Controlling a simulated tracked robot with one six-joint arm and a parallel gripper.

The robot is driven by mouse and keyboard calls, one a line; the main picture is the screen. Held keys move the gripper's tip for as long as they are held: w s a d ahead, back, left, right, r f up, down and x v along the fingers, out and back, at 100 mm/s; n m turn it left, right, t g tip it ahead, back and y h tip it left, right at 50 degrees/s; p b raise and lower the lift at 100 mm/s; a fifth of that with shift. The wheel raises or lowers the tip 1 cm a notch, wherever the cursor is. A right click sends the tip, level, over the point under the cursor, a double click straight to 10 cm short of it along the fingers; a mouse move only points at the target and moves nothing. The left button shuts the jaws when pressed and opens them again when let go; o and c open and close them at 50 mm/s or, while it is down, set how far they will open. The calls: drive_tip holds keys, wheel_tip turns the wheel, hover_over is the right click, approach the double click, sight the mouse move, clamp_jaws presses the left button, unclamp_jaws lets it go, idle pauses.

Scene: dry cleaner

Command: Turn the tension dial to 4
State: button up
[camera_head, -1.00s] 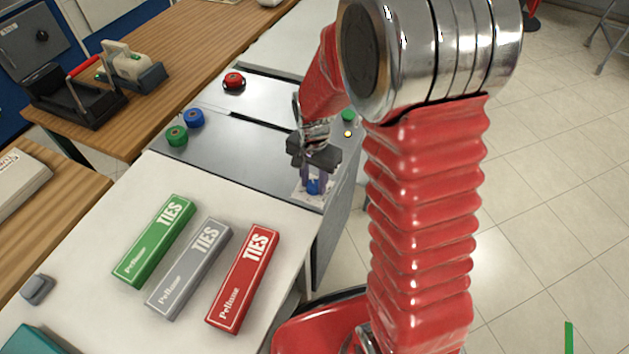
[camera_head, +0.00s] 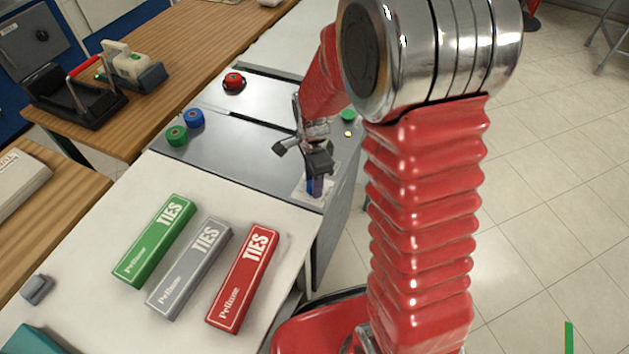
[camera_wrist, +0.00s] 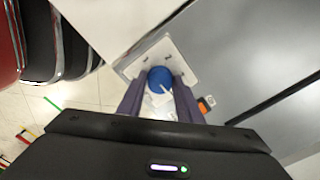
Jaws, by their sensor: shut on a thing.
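The tension dial (camera_wrist: 160,76) is a blue round knob with a white pointer line, set on a pale square plate (camera_wrist: 128,69) with dark marks too small to read. In the wrist view the pointer slants toward the bottom right. My gripper (camera_head: 316,183) is at the near right corner of the grey machine top, pointing down. Its two purple fingers are shut on the dial, one on each side. In the head view a finger hides most of the dial, with a sliver of blue (camera_head: 309,187) showing.
Green, grey and red TIES boxes (camera_head: 243,280) lie on the white counter. Open tiled floor is at right.

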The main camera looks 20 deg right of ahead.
drive_tip(key=shift+s, duration=0.1)
drive_tip(key=o, duration=1)
drive_tip(key=shift+o, duration=0.2)
wheel_tip(320, 180, up, 14)
drive_tip(key=shift+f, duration=0.15)
drive_tip(key=shift+s, duration=0.1)
idle(0.5)
